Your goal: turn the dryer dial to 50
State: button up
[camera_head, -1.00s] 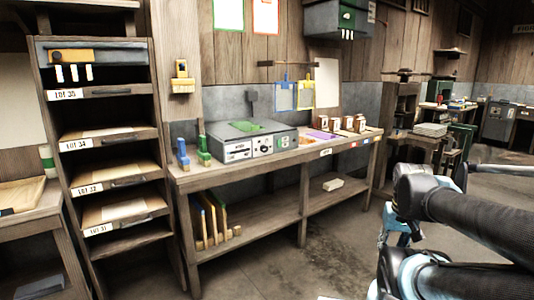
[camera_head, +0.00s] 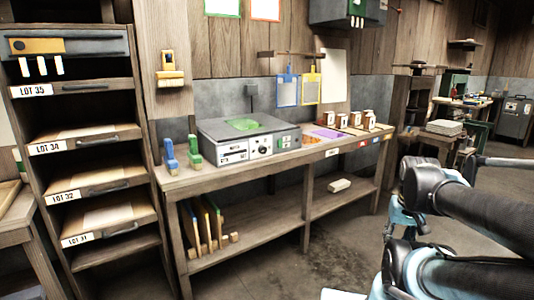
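A grey box-shaped machine (camera_head: 225,138) with a green patch on its top sits on the wooden workbench (camera_head: 205,178). It looks like the dryer. Its front panel carries a white label plate at left and a small round dial (camera_head: 265,151) near a white and green marked area at right. The dial's numbers and pointer are too small to read. My arm comes in from the right edge, well apart from the machine. My gripper is not clearly in view, so I cannot see its fingers.
A blue stand (camera_head: 169,155) and a green stand (camera_head: 193,150) stand left of the machine. Several small boxes stand on the bench's right part. A shelf rack (camera_head: 90,135) is at left. Open concrete floor (camera_head: 310,260) lies before the bench.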

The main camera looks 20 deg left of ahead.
aim_at(265, 150)
jog(key=o, duration=0.4)
jog(key=shift+s+r, duration=0.15)
jog(key=shift+o, duration=0.2)
jog(key=w+a+r+n+t+y, duration=0.2)
jog(key=w+a+r+n+y, duration=0.15)
jog(key=w+a, duration=0.65)
jog(key=w+a+r+n+t+y, duration=0.4)
jog(key=w+a, duration=0.3)
jog(key=a, duration=0.5)
jog(key=w+a+r+n+t+y, duration=0.1)
jog(key=w+a+r+n+y, duration=0.3)
jog(key=w+a, duration=0.6)
jog(key=w+a+f+t, duration=0.1)
jog(key=w+a, duration=0.3)
jog(key=a, duration=0.2)
jog(key=w+a+m+y, duration=0.1)
jog(key=w+a, duration=0.4)
jog(key=a, duration=0.2)
jog(key=w+a+f+m+t+y, duration=0.1)
jog(key=w+a, duration=0.4)
jog(key=a, duration=0.1)
jog(key=shift+w+a+f+t, duration=0.25)
jog(key=shift+a+f+t, duration=0.05)
jog(key=shift+a, duration=0.05)
jog(key=shift+c, duration=0.2)
jog(key=c, duration=1)
